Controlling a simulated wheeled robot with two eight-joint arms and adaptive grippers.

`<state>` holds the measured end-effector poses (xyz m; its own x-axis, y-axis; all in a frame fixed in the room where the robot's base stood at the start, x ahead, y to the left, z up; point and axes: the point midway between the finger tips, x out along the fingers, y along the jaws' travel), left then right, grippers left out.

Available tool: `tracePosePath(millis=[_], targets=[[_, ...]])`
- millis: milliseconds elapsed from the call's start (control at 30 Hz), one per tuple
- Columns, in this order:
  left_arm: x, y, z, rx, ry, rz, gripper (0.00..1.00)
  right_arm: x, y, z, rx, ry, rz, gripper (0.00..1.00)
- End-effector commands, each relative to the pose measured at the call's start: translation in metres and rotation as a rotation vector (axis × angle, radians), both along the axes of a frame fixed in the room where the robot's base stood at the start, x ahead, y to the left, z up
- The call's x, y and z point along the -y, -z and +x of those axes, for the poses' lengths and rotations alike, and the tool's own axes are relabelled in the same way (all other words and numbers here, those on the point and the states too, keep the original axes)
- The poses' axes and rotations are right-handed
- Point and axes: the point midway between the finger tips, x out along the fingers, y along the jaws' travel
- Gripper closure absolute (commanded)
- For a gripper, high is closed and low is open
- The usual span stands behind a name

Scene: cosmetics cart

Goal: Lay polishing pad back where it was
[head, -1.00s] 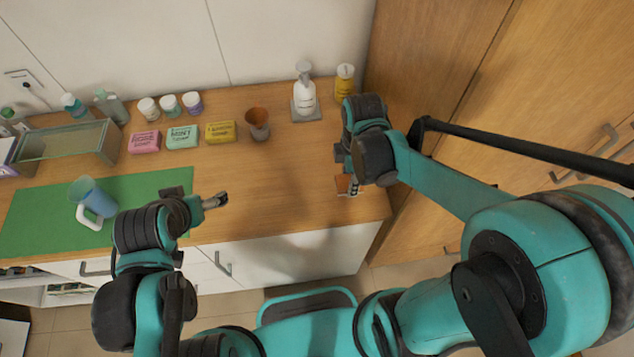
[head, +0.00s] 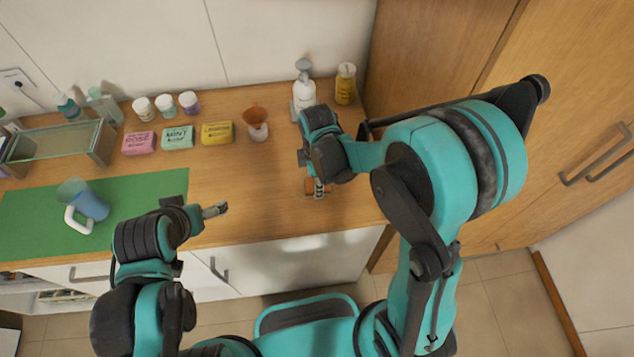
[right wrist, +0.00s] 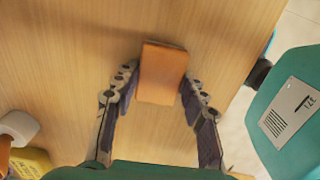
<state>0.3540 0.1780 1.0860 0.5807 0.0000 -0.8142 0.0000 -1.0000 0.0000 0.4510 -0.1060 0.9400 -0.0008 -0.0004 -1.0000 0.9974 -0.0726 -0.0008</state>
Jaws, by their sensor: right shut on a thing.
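The polishing pad is a brown-orange block, showing as a small patch in the head view (head: 309,186) and clearly in the right wrist view (right wrist: 162,73). My right gripper (head: 318,188) is shut on it, with one finger on each side of the pad in the right wrist view (right wrist: 158,84). The pad is over bare wood near the counter's front right part; I cannot tell whether it touches the wood. My left gripper (head: 216,209) hangs near the counter's front edge, right of the green mat. Its fingers overlap in the picture, so its opening is unclear.
A pump bottle (head: 303,92), a yellow jar (head: 345,84) and a cup with an orange top (head: 256,124) stand behind. Soap boxes (head: 217,132), a blue mug (head: 88,204) on the green mat (head: 30,222) and a glass tray (head: 58,147) are left. Bare wood (head: 250,185) lies between the grippers.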

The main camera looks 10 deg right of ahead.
Motion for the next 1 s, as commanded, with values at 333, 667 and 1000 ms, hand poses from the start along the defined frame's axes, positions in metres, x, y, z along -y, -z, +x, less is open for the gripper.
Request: tracePosePath(millis=[333, 667, 1000], targets=[[0.000, 0.003, 0.000, 0.000, 0.000, 0.000, 0.13, 0.000, 0.002, 0.000, 0.000, 0.000, 0.000, 0.37], [0.000, 0.001, 0.000, 0.000, 0.000, 0.000, 0.13, 0.000, 0.001, 0.000, 0.000, 0.000, 0.000, 0.37], [0.000, -0.020, 0.000, 0.000, 0.000, 0.000, 0.13, 0.000, -0.058, 0.000, 0.000, 0.000, 0.000, 0.37]])
